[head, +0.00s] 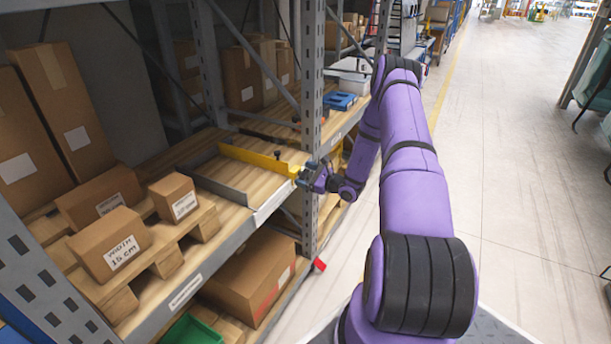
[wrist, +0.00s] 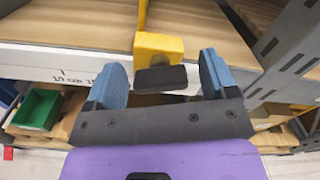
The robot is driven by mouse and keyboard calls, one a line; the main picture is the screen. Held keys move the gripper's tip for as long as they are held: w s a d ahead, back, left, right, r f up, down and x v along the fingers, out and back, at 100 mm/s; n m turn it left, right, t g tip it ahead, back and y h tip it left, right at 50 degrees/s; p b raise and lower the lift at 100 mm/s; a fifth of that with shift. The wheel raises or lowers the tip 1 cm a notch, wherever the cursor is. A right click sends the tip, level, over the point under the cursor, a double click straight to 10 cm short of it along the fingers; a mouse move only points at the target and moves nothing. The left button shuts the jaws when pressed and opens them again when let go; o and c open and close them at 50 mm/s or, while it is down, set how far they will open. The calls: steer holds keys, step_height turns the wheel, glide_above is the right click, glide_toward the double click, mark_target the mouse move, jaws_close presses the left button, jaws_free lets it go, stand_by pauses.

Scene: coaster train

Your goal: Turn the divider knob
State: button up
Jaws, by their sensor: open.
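The yellow divider (head: 252,158) lies on the wooden shelf, its near end at the shelf's front edge. In the wrist view its yellow end block (wrist: 158,46) carries a dark flat bar-shaped knob (wrist: 161,79), lying roughly level. My gripper (head: 304,176) is at the shelf front by this end. In the wrist view my open gripper (wrist: 164,75) has one blue finger on each side of the knob, with a gap visible on both sides. In the head view the gripper hides the knob.
A grey divider (head: 218,188) lies left of the yellow one. A rack upright (head: 311,120) stands close beside my gripper. Cardboard boxes marked with widths, such as one box (head: 110,243), sit on the shelf at left. The aisle floor (head: 520,180) at right is clear.

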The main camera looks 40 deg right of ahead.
steer(key=shift+c, duration=0.4)
steer(key=c, duration=0.9)
steer(key=shift+o, duration=0.2)
steer(key=shift+m, duration=0.3)
steer(key=m, duration=0.4)
steer(key=shift+m, duration=0.3)
steer(key=m, duration=0.5)
steer(key=shift+w+d, duration=0.1)
steer(key=shift+d, duration=0.05)
steer(key=m, duration=0.5)
steer(key=shift+d+f+m, duration=0.1)
steer(key=shift+m, duration=0.3)
steer(key=m, duration=0.4)
steer(key=shift+f+m, duration=0.1)
steer(key=shift+m, duration=0.3)
